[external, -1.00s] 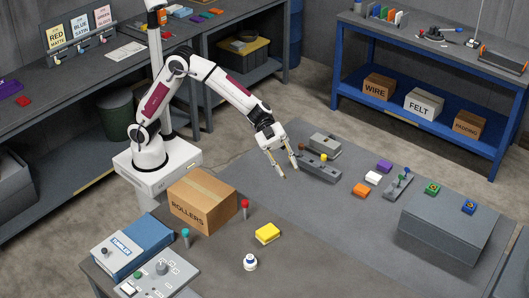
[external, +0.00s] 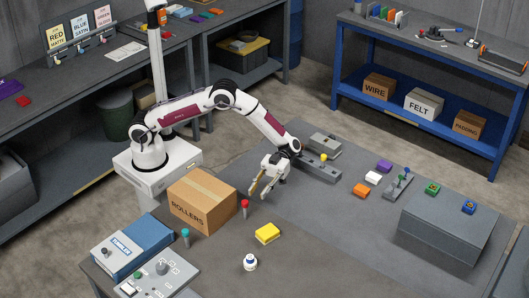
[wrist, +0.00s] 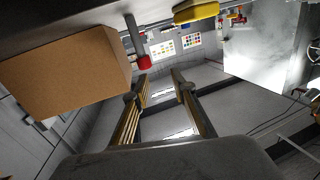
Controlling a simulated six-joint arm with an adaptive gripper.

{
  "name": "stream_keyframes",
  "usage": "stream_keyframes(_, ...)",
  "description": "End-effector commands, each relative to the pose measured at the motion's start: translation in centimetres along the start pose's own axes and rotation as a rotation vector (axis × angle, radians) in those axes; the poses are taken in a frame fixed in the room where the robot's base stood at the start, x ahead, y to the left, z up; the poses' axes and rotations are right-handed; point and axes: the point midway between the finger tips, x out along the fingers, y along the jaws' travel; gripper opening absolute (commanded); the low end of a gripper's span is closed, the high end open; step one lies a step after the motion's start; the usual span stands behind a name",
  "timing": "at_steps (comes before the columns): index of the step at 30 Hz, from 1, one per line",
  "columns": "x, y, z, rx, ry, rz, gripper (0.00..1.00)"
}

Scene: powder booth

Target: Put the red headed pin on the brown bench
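The red headed pin (external: 245,205) stands upright in the external view, just right of the cardboard box. It has a round red head on a grey shaft. In the tilted wrist view its red head (wrist: 144,62) shows near the fingertips. My gripper (external: 257,196) is open and empty, its fingers angled down toward the pin, slightly above and right of it. The open fingers (wrist: 158,76) also show in the wrist view. The pin is not between them. The dark brownish-grey bench top (external: 310,262) lies under the pin, in the foreground.
The ROLLERS box (external: 198,209) stands close left of the pin. A teal-headed pin (external: 186,236) stands at the left. A grey holder (external: 321,172) with a yellow-headed pin lies behind right.

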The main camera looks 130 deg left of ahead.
Motion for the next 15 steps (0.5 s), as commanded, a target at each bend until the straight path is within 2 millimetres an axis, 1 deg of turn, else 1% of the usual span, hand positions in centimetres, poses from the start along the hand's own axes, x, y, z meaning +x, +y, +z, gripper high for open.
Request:
stream_keyframes(1,-0.4,0.6,0.6,-0.017,0.012,0.022,0.26)
stream_keyframes(6,-1.1,1.9,1.3,-0.048,0.037,0.072,0.26)
stream_keyframes(15,-1.2,2.1,1.4,-0.052,0.041,0.078,0.26)
